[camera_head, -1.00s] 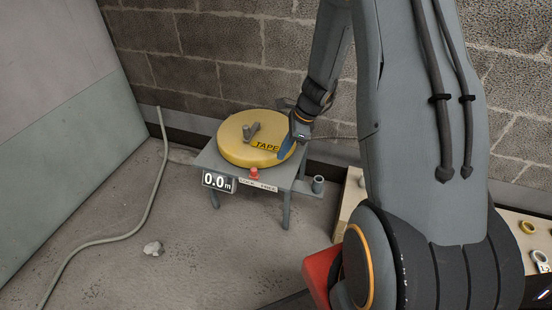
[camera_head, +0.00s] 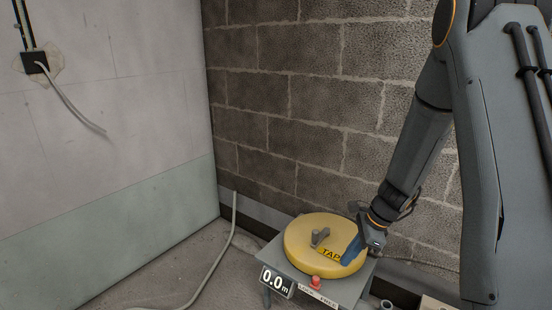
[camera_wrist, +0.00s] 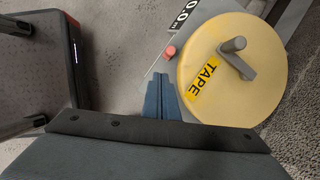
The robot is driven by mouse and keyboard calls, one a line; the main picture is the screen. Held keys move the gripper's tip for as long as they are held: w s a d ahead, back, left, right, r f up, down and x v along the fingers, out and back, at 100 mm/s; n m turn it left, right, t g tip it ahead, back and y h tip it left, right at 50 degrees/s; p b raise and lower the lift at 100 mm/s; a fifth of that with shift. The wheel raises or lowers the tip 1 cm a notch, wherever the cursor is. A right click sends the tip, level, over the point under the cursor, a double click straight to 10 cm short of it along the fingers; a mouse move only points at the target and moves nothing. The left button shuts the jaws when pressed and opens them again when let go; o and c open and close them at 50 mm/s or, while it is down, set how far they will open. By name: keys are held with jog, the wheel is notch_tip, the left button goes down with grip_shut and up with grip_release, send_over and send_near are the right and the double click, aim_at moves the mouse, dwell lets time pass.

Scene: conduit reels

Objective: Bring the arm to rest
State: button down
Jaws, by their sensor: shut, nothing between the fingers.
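My gripper (camera_head: 353,250) is at the right side of the yellow tape reel (camera_head: 298,238), its blue fingers pointing down and overlapping the reel's edge in the head view. In the wrist view the blue fingers (camera_wrist: 164,100) are together with nothing between them, beside the reel (camera_wrist: 250,85). I cannot tell whether they touch it. The reel lies flat on a grey stand (camera_head: 350,290) and has a grey crank handle (camera_head: 320,236) on top. My arm reaches down from the upper right.
A red knob (camera_head: 315,282) and a display reading 0.0 m (camera_head: 277,282) are at the stand's front. A pale hose (camera_head: 232,235) runs along the floor to the left. A cable hangs from a dark wall box (camera_head: 34,62). A block wall (camera_head: 300,100) stands behind.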

jog(key=s+a+r+n+g, duration=0.1)
jog(key=s+a+r+n, duration=0.8)
jog(key=a+r+n, duration=0.4)
jog(key=s+a+r+n+h+p, duration=0.1)
jog(key=s+r+n+h, duration=0.1)
jog(key=s+r+n, duration=0.5)
jog(key=s+a+r+n+h, duration=0.1)
jog(key=s+a+r+n, duration=0.2)
jog(key=s, duration=0.7)
jog(key=d+r+m+h+p, duration=0.1)
jog(key=d+r+m+p, duration=0.1)
jog(key=d+r+p, duration=0.8)
jog(key=shift+d+r+m+p, duration=0.35)
jog(key=shift+d+p, duration=0.1)
jog(key=shift+p, duration=4.1)
